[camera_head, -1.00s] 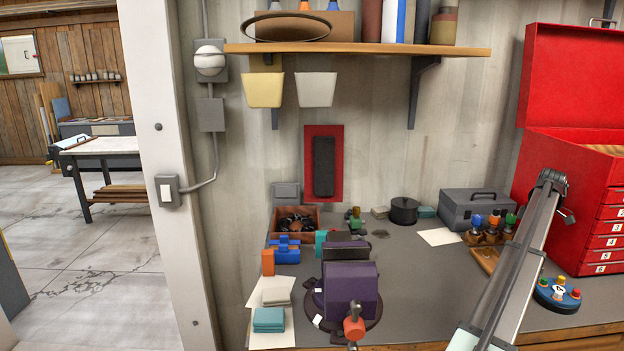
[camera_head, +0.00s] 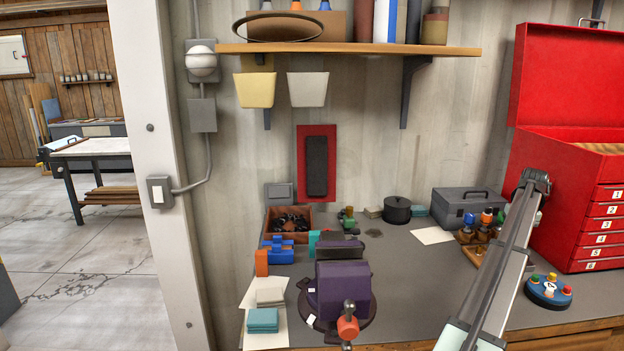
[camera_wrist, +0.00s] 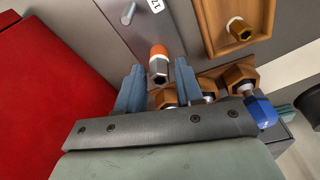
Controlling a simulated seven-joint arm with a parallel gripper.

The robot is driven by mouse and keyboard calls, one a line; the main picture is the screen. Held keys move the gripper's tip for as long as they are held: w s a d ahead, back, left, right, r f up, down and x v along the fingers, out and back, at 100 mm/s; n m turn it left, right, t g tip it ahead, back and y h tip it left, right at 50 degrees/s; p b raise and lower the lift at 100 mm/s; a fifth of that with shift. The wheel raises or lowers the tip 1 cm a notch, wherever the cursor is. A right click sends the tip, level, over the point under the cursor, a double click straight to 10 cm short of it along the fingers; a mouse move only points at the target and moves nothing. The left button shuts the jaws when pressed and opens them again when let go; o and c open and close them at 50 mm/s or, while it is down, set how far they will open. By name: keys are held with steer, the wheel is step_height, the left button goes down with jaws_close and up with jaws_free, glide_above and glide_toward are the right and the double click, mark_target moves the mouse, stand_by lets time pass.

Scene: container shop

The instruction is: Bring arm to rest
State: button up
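My gripper (camera_wrist: 160,68) shows in the wrist view as two blue-grey fingers set apart. An orange-and-white topped piece with a grey hex end (camera_wrist: 159,68) appears in the gap between them, with space on both sides, so the fingers do not seem to grip it. My grey arm (camera_head: 503,260) crosses the right side of the bench in the head view. The gripper itself cannot be made out there.
A purple vise (camera_head: 343,290) stands mid-bench. A grey toolbox (camera_head: 465,205) sits behind. A shelf (camera_head: 350,49) hangs above.

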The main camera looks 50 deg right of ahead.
steer(key=m+g, duration=0.1)
steer(key=m, duration=0.9)
steer(key=shift+g, duration=0.3)
steer(key=m, duration=0.4)
steer(key=shift+n, duration=1.4)
steer(key=shift+c, duration=0.2)
jaws_close()
